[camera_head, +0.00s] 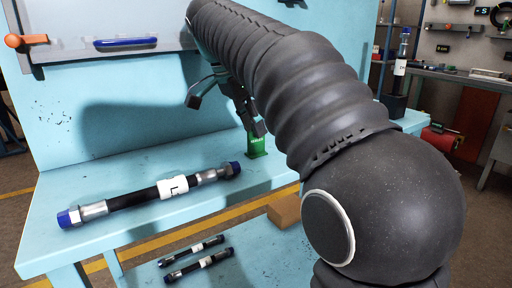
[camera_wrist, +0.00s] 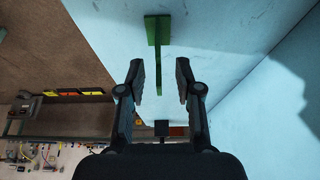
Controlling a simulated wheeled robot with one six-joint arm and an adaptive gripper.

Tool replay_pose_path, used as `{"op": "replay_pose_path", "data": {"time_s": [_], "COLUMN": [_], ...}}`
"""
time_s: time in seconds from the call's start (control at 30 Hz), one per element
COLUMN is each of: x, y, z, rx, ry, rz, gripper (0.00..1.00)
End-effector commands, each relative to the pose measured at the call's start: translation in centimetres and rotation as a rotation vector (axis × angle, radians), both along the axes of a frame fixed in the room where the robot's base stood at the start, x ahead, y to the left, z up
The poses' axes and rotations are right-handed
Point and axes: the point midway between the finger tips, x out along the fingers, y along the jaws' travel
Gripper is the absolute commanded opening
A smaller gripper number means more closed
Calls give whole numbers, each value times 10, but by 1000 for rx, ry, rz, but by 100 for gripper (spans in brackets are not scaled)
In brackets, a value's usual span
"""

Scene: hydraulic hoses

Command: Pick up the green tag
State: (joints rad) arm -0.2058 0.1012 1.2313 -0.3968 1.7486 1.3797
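The green tag (camera_head: 257,145) stands upright on the light blue bench top near its right end, with small white lettering on it. In the wrist view the green tag (camera_wrist: 158,55) shows as a thin upright plate on a wider green base, lined up between the fingers. My gripper (camera_head: 229,112) is just left of and above the tag in the head view. In the wrist view my gripper (camera_wrist: 160,82) is open, with one finger on each side of the tag's near end. I cannot tell whether a finger touches it. My arm hides part of the bench to the right.
A large black hose (camera_head: 140,196) with blue caps and a white label lies on the bench (camera_head: 75,172) left of the tag. The light blue back panel (camera_head: 130,100) rises behind.

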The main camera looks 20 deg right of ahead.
Motion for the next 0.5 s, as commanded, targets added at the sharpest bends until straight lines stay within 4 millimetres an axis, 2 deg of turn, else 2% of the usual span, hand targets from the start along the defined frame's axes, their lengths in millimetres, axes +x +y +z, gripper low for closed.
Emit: {"op": "replay_pose_path", "data": {"time_s": [0.3, 0.5], "x": [3, 4], "y": [-15, -17], "z": [-39, -45], "rx": [-1, 0], "ry": [2, 1], "rz": [-1, 0], "gripper": [34, 34]}}
